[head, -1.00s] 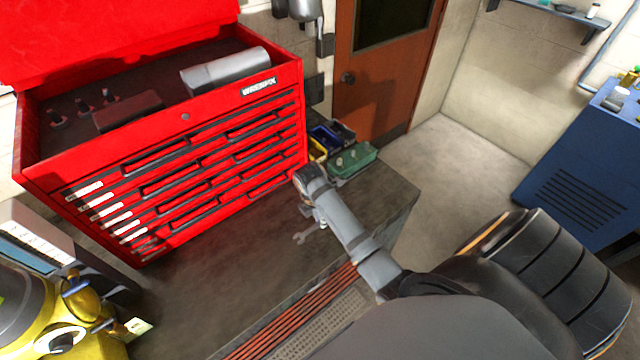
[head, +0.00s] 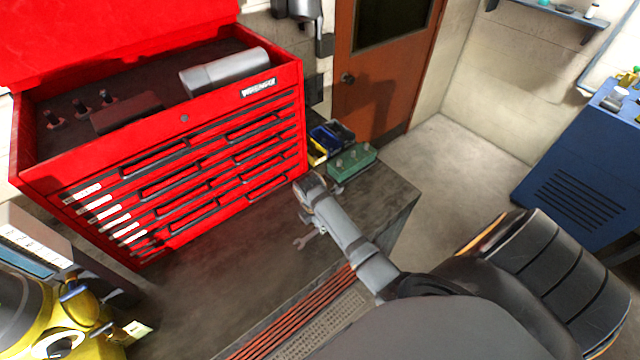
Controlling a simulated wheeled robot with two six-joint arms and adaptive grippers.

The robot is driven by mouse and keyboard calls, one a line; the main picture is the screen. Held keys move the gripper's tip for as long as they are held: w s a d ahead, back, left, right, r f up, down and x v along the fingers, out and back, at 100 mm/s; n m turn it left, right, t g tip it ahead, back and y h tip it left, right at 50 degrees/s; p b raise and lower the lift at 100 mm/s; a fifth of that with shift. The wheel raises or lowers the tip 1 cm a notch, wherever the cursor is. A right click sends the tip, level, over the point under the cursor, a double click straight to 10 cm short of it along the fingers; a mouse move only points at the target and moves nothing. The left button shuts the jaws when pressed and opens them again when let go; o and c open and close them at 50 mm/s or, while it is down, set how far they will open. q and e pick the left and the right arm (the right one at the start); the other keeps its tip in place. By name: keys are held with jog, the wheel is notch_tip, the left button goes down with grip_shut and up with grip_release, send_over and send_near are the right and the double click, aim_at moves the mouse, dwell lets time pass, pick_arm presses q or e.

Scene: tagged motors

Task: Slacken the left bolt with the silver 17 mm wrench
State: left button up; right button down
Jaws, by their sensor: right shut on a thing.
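A silver wrench (head: 301,242) shows by its open jaw at the tip of my right gripper (head: 319,230), over the grey bench top. My right gripper is shut on it; my arm hides most of the handle, and its size mark cannot be read. A yellow motor (head: 48,312) stands at the lower left, cut by the picture edge, with a pale tag (head: 136,328) beside it. I cannot tell which bolt is the left one. My left gripper is not in view.
A red tool chest (head: 165,180) stands at the back of the bench (head: 225,285). The bench between motor and wrench is clear. A blue cabinet (head: 580,165) stands on the right.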

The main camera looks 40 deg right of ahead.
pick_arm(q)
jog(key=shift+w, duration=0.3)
pick_arm(e)
jog(key=shift+f, duration=0.3)
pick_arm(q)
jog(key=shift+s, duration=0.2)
pick_arm(e)
jog(key=shift+f, duration=0.1)
jog(key=shift+f, duration=0.2)
jog(key=shift+f, duration=0.15)
jog(key=shift+f, duration=0.35)
jog(key=c, duration=1.3)
grip_release()
